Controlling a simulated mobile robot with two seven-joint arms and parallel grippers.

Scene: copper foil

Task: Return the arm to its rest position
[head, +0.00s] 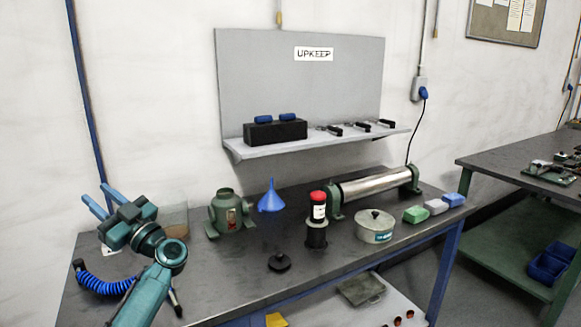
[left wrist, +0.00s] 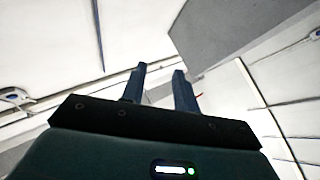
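My left gripper (head: 104,200) is raised over the left end of the dark workbench (head: 225,275), with its blue fingers pointing up and to the left. The fingers stand apart with nothing between them. The left wrist view also shows the two fingers (left wrist: 160,85) parted and empty, against pale walls and a grey panel. My right arm and gripper are in neither view.
A clear container (head: 175,215) stands close behind the left arm. Along the bench are a green housing (head: 230,213), blue funnel (head: 271,197), red-capped bottle (head: 318,206), metal roller (head: 375,186) and round tin (head: 375,226).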

